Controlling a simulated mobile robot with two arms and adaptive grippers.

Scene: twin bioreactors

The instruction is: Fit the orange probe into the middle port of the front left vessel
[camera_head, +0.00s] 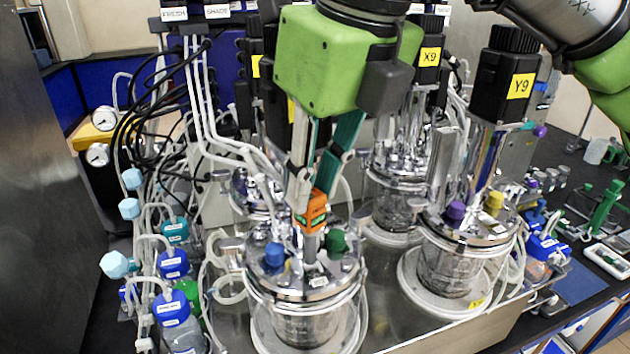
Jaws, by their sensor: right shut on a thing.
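The orange probe (314,208) is upright between the fingertips of my right gripper (315,192), which is shut on it. The front left vessel (303,325) is a glass jar with a shiny metal lid (318,287) below the gripper. On the lid a blue cap (273,257) is left of the probe and a green cap (336,242) is right of it. The probe's lower part shows in line with the lid between these caps. I cannot tell whether its tip is in the middle port, as the port is hidden. My left gripper is not in view.
The front right vessel (450,268) has a purple cap, a yellow cap and a tall motor marked Y9 (508,85). Tubes and blue-capped bottles (175,310) crowd the left side. More vessels stand behind. A dark bench (590,275) with tools is at right.

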